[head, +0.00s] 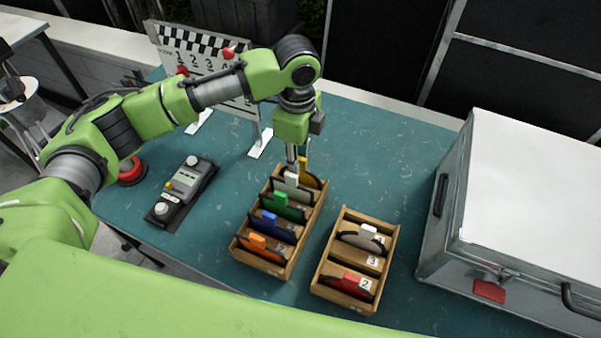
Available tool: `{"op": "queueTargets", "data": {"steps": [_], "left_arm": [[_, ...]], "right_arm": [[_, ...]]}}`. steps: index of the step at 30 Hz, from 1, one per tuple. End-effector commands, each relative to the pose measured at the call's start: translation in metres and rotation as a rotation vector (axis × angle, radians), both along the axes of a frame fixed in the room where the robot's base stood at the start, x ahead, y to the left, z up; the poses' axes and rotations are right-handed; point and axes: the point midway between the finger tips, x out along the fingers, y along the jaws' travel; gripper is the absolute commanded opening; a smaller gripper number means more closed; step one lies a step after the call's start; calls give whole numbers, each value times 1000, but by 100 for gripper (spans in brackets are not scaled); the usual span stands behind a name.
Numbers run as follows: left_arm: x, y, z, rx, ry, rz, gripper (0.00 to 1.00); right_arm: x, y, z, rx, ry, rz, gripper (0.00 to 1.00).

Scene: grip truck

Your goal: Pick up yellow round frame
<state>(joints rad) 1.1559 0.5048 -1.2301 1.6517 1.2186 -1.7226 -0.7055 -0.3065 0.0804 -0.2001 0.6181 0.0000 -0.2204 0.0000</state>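The yellow round frame (310,180) stands in the back slot of the left wooden rack (237,249), with its yellow handle upright. My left gripper (295,168) points down over the back end of this rack, right beside the yellow handle and above the white-handled frame (291,187) in front of it. The gripper and wrist hide part of the yellow frame. The fingers are small and seen edge-on, so I cannot tell their opening or whether they touch the handle. My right gripper is not in view.
The left rack also holds green (285,207), blue (275,228) and orange (264,249) frames. A second rack (319,284) holds grey (362,237) and red (352,284) frames. A large metal case (520,190) stands right.

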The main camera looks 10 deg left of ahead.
Motion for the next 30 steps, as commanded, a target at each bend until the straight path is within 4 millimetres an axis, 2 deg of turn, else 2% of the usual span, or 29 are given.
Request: {"op": "queueTargets", "data": {"steps": [7, 11, 15, 23, 26, 30], "left_arm": [[2, -2, -18, 1, 2, 0, 23], [7, -4, -37, 2, 2, 0, 23], [6, -4, -55, 0, 0, -1, 23], [7, -4, -60, 1, -2, -1, 23], [7, -4, -60, 1, -2, -1, 2], [7, -4, -60, 0, -2, -1, 0]], "right_arm": [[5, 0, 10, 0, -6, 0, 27], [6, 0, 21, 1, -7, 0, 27], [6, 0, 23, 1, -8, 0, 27], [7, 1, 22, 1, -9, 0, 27], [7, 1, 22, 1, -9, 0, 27], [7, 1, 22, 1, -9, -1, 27]]}}
